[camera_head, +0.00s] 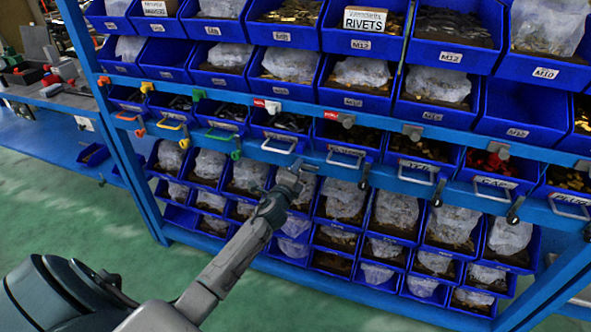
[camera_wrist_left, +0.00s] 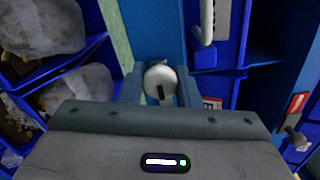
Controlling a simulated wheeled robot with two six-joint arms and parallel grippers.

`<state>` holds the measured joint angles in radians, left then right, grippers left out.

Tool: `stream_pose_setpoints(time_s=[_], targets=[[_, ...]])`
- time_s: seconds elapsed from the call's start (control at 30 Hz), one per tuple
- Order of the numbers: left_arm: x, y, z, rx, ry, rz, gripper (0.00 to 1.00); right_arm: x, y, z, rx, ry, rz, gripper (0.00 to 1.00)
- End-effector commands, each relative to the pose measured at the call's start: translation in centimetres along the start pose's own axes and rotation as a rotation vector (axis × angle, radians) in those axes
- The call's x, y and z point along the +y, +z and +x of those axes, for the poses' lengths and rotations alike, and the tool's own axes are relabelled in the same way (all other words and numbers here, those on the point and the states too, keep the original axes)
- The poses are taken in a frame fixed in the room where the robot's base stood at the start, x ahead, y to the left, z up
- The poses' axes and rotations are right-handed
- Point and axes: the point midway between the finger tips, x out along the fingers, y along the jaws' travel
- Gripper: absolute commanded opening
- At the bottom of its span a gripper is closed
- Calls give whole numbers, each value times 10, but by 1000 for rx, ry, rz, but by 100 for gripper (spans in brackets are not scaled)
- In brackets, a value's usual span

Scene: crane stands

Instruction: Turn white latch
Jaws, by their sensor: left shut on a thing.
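The white latch (camera_wrist_left: 160,80) shows in the left wrist view as a round white knob with a dark slot. It sits on a blue rail between my left gripper's two fingers. My left gripper (camera_head: 298,168) is at the lower blue rail of the rack in the head view, shut on the white latch. The gripper mostly hides the latch in the head view. My right gripper is in neither view.
A row of drawer handles and coloured latches, including a green one (camera_head: 236,155) and a yellow one (camera_head: 185,143), runs along the rail. A pull handle (camera_head: 279,143) is close to the gripper. Blue bins fill the rack above and below. Green floor (camera_head: 60,210) is clear at left.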

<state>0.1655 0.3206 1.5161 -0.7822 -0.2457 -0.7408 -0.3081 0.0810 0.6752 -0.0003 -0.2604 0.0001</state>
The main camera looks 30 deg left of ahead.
Motion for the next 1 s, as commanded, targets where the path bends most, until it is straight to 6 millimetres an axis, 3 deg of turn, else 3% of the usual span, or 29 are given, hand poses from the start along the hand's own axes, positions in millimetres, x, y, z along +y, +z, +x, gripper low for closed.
stream_pose_setpoints(time_s=[0.4, 0.43, 0.5, 0.53, 0.83, 1.0], targets=[[2, -1, 0, 1, 2, 4, 7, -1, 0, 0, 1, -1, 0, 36], [2, -1, 0, 1, 2, 4, 36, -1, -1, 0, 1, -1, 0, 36], [1, -1, 0, 1, 2, 4, 49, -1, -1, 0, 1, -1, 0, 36], [1, -1, 0, 1, 2, 4, 52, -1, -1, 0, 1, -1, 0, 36], [1, 0, -2, 0, 1, 4, 52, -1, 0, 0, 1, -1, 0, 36], [2, -1, -20, 2, 1, 5, 52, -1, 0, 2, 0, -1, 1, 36]])
